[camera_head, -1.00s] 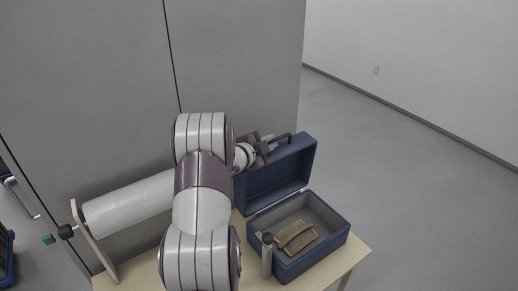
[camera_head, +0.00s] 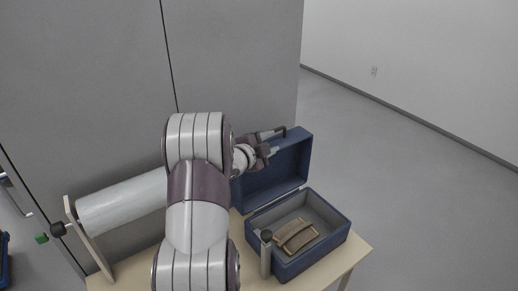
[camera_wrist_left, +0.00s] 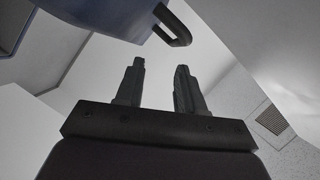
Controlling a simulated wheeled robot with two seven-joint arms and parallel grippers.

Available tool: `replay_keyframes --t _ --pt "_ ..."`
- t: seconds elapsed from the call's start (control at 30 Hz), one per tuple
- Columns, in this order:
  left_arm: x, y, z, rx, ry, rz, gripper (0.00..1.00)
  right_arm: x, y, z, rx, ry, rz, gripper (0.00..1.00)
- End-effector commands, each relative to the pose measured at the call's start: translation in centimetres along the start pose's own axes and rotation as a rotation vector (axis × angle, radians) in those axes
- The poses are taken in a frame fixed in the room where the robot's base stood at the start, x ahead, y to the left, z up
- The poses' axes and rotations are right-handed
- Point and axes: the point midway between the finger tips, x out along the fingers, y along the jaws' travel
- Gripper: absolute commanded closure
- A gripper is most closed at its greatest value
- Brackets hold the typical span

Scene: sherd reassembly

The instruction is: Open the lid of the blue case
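The blue case (camera_head: 330,243) stands on a table with its lid (camera_head: 275,181) raised, standing steeply up along the back-left edge. The lid's dark handle (camera_head: 283,130) is at its top edge, and it also shows in the left wrist view (camera_wrist_left: 178,30). My right gripper is in neither view.
Brown curved pieces (camera_head: 296,237) lie inside the case. A grey post with a dark top (camera_head: 266,257) stands at the case's front-left corner. A white cylinder (camera_head: 122,202) on a wooden upright (camera_head: 87,240) is at the left. The pale tabletop (camera_head: 352,257) has little free room. A grey wall is behind.

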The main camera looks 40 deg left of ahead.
Motion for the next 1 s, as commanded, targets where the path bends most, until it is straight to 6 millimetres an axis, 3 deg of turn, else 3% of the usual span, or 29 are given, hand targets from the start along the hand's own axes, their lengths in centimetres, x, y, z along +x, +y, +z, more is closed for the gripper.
replay_keyframes --t 0.3,0.5,1.0 --pt "-7.5 0.1 0.3 0.000 -0.005 -0.004 0.62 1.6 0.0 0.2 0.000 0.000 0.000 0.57" --pt "-11.0 0.1 0.2 0.000 -0.003 -0.001 0.62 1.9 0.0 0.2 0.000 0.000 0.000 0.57" --pt "-11.7 0.1 0.1 -0.001 -0.001 0.001 0.62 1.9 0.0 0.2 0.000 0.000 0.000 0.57"
